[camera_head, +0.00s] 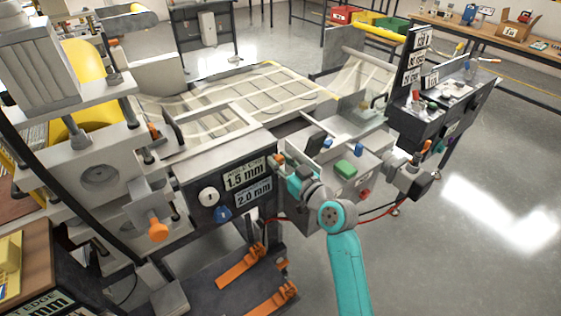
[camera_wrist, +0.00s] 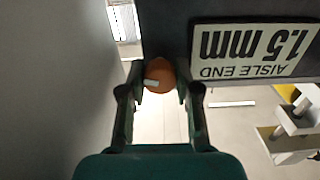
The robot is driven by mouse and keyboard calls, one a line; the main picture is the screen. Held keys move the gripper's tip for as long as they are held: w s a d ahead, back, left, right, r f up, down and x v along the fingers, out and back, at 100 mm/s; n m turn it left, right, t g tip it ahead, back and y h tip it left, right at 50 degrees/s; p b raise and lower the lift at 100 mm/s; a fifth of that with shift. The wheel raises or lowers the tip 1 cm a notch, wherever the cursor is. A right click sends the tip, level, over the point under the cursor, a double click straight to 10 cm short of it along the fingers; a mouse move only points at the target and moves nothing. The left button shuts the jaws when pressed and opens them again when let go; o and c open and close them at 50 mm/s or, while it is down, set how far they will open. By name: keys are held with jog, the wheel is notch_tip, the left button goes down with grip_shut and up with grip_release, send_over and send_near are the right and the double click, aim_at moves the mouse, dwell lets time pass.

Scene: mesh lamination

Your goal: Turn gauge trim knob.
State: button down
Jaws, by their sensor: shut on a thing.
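The orange trim knob (camera_wrist: 159,73) sits at the edge of the dark gauge panel, beside the upside-down "AISLE END 1.5 mm" label (camera_wrist: 255,50) in the wrist view. A small pale mark shows on its face. My gripper (camera_wrist: 160,88) is shut on the knob, with one finger on each side. In the head view, my gripper (camera_head: 285,166) is at the right end of the panel (camera_head: 195,181), by the label reading 1.5 mm (camera_head: 245,173). The knob is a small orange patch (camera_head: 278,158) there, partly hidden by my gripper.
A white round knob (camera_head: 209,197) and a blue knob (camera_head: 223,214) are on the panel left of the labels. A control box with a green button (camera_head: 345,168) stands close to the right of my gripper. A larger orange knob (camera_head: 158,230) projects at lower left.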

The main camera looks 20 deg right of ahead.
jog(key=c, duration=1.1)
grip_release()
jog(key=v, duration=1.2)
